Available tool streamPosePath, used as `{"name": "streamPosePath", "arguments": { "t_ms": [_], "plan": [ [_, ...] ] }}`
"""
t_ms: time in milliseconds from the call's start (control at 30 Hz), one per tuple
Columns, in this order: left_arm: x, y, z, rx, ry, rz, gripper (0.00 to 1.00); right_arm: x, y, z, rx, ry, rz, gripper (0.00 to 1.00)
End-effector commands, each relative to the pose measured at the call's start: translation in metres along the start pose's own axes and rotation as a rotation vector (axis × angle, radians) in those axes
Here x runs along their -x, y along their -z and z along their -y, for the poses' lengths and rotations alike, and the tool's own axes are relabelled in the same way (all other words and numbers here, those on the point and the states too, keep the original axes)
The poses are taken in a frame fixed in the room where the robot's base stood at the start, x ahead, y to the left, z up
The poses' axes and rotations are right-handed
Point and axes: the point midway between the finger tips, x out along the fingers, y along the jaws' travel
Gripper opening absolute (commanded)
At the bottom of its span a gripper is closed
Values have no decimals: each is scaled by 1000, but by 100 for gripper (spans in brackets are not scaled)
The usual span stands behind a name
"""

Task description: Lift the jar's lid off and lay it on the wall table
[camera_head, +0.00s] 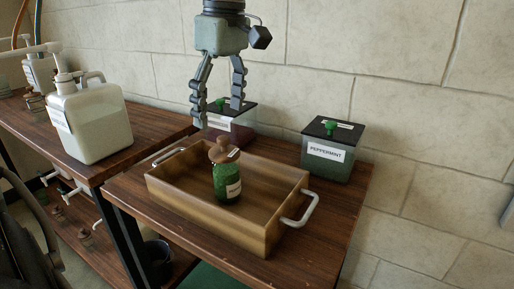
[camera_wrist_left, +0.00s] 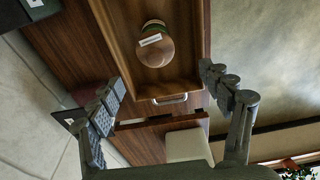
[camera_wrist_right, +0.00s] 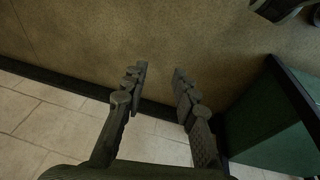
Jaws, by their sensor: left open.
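A jar of green contents (camera_head: 228,185) stands upright in a wooden tray (camera_head: 275,236), with a round brown lid (camera_head: 221,151) on top. The lid also shows in the left wrist view (camera_wrist_left: 155,48). The tray sits on a brown wooden table (camera_head: 352,187) against the wall. My left gripper (camera_head: 218,113) is open and empty, pointing down above and behind the jar, apart from it. In the left wrist view its fingers (camera_wrist_left: 163,82) are spread, with the lid beyond them.
A dark-topped box labelled peppermint (camera_head: 328,164) stands right of the tray. A similar box (camera_head: 230,134) stands behind the tray, partly hidden by my left gripper. A white jug (camera_head: 90,125) stands on another wooden table (camera_head: 142,122) at left.

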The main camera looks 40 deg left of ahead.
Motion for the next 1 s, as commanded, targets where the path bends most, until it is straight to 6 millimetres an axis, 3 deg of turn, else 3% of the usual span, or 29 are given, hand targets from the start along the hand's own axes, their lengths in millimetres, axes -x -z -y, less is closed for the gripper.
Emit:
{"name": "streamPosePath", "arguments": {
  "t_ms": [167, 533, 700, 1000],
  "plan": [
    [-4, 0, 0, -1, 1, -1, 79, -1, -5, 1, 1, 1, 8, 28],
    [-48, -4, 0, -1, 5, -1, 79, 0, -16, 5, 4, 8, 22, 28],
    [-72, -5, -1, -1, 2, 0, 79, -9, -21, 5, 3, 9, 32, 28],
    [-78, -5, -1, 0, 0, 0, 79, -9, -9, 4, 1, 7, 12, 28]
  ]
}}
